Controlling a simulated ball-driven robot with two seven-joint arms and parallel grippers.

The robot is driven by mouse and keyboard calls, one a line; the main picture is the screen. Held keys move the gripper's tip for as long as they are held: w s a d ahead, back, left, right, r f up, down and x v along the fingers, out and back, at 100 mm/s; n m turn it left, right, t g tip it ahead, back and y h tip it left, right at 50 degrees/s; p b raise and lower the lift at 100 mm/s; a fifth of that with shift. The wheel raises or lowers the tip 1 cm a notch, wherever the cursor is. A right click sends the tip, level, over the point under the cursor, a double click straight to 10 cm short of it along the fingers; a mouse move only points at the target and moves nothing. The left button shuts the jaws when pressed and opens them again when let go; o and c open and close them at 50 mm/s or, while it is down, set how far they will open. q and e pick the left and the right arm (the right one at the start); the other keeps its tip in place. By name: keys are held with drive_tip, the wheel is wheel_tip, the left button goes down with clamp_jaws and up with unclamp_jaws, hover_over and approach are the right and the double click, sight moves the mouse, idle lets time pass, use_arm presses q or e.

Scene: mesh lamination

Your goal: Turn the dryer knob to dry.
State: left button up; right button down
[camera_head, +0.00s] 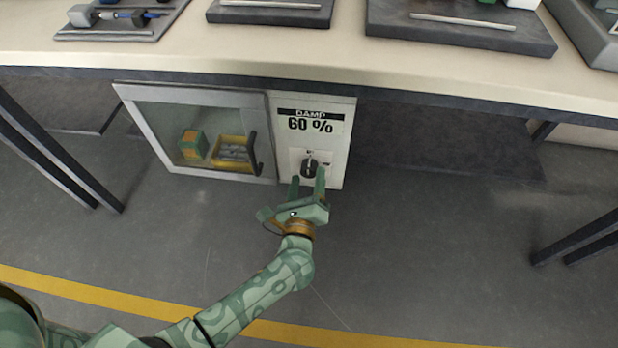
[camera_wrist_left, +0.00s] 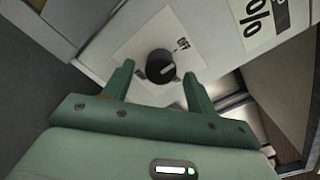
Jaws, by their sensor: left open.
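The dryer (camera_head: 315,148) is a white cabinet under the workbench, with a panel reading "DAMP 60 %" on its right side. Its black knob (camera_head: 309,168) sits low on that panel, and it also shows in the left wrist view (camera_wrist_left: 160,66) with a pale pointer mark. My left gripper (camera_head: 307,183) is open at the panel, its green fingers on either side of the knob. In the left wrist view (camera_wrist_left: 158,84) the fingers stand apart and the knob is between and just beyond the tips; contact is not visible. My right gripper is not in view.
The dryer's glass door (camera_head: 205,140) is closed, with a black handle (camera_head: 255,152) left of the knob. The workbench (camera_head: 330,62) overhangs above. Floor to the right is clear up to the table legs.

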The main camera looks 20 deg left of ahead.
use_arm(q)
drive_tip(key=shift+w+a, duration=0.1)
drive_tip(key=shift+w, duration=0.35)
drive_tip(key=c, duration=1)
